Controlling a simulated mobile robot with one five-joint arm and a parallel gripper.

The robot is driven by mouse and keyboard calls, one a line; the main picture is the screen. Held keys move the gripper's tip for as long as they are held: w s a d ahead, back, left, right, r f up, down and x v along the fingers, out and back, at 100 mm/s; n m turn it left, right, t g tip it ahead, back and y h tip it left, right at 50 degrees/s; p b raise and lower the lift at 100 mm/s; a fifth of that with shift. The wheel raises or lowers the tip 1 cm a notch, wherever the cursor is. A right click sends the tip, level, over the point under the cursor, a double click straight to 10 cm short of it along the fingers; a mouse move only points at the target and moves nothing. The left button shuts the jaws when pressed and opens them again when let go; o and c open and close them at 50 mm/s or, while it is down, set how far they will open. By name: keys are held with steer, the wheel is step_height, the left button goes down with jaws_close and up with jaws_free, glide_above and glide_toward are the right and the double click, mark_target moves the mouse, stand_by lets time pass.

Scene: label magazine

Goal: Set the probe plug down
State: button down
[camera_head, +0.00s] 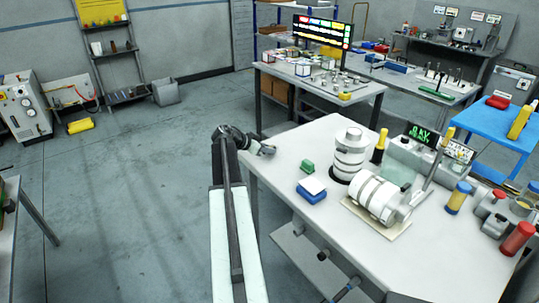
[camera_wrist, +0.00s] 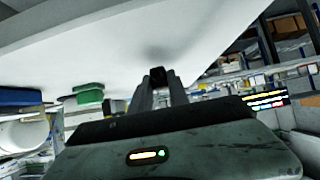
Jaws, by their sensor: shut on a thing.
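My gripper (camera_head: 266,150) is at the far-left corner of the white workbench (camera_head: 300,147) in the head view. In the wrist view my gripper (camera_wrist: 159,82) is shut on a small dark piece, the probe plug (camera_wrist: 158,76), held between the fingertips. The white bench surface fills the upper part of the wrist view, close to the plug. I cannot tell whether the plug touches it. In the head view the plug is too small to make out.
A green block (camera_head: 307,167) and a blue box with a white top (camera_head: 312,190) lie to the right of my gripper. The bench's left edge is close; bare bench lies around the corner.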

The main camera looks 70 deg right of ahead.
steer(key=shift+f, duration=0.95)
steer(key=shift+r, duration=0.25)
steer(key=shift+f, duration=0.2)
steer(key=c, duration=1.3)
jaws_free()
steer(key=shift+o, duration=0.2)
steer(key=shift+r, duration=0.1)
